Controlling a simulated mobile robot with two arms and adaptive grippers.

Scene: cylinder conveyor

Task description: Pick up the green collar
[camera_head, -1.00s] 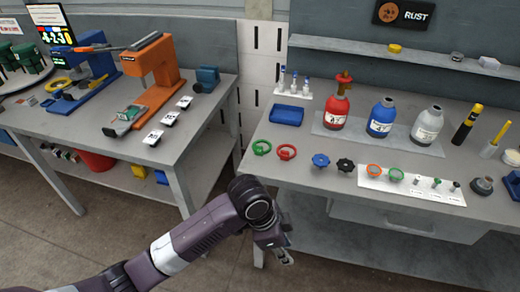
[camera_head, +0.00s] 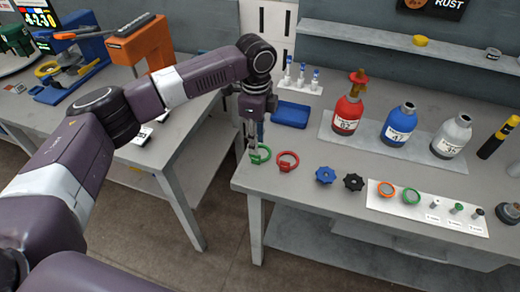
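A green collar (camera_head: 260,154), a ring with a small handle, lies at the left front part of the right-hand table. My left gripper (camera_head: 252,153) comes down from above, fingers pointing down, at the left side of this collar. The fingers overlap its left rim in the picture. I cannot tell whether they touch it, or whether they are open or shut. My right gripper is not in view.
A red collar (camera_head: 288,161) lies close to the right of the green one, then a blue knob (camera_head: 325,175) and a black knob (camera_head: 354,182). A blue tray (camera_head: 291,115) is behind. Red (camera_head: 347,115), blue (camera_head: 399,123) and grey (camera_head: 452,135) bottles stand farther back.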

